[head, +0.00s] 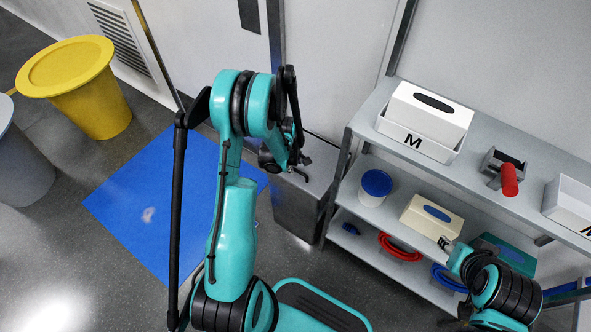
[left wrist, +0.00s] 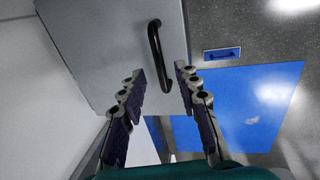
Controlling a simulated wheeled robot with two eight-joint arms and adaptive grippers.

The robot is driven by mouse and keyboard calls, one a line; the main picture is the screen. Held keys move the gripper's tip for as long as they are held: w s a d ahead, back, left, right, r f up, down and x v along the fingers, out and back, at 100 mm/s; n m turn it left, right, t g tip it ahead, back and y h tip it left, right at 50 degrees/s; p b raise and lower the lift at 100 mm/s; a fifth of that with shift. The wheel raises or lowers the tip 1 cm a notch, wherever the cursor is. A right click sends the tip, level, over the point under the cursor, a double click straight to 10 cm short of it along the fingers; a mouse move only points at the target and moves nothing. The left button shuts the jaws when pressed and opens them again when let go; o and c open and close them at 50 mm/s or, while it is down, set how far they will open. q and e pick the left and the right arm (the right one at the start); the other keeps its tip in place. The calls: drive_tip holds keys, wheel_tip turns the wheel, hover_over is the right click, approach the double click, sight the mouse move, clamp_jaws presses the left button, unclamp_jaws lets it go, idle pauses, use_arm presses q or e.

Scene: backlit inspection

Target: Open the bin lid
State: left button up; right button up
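The bin (head: 298,210) is a grey box on the floor left of the shelf. Its flat grey lid (left wrist: 95,45) fills the top of the left wrist view and looks shut. A black bar handle (left wrist: 155,50) is on the lid. My left gripper (head: 290,165) is over the bin. In the left wrist view its fingers (left wrist: 160,75) are open, with the handle's near end between the tips and gaps visible on both sides. My right gripper (head: 446,243) is small beside the cream box on the shelf; its fingers are unclear.
A shelf unit (head: 500,120) with boxes and a red-handled tool (head: 508,178) stands right of the bin. A blue mat (head: 150,215) lies on the floor to the left. A yellow bin (head: 85,85) stands farther left. A wall is behind.

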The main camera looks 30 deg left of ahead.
sight(296, 170)
use_arm(q)
drive_tip(key=f, duration=0.1)
drive_tip(key=f+b, duration=0.1)
drive_tip(key=f, duration=0.1)
drive_tip(key=shift+w+f, duration=0.2)
drive_tip(key=shift+w, duration=0.15)
clamp_jaws()
drive_tip(key=shift+r, duration=0.1)
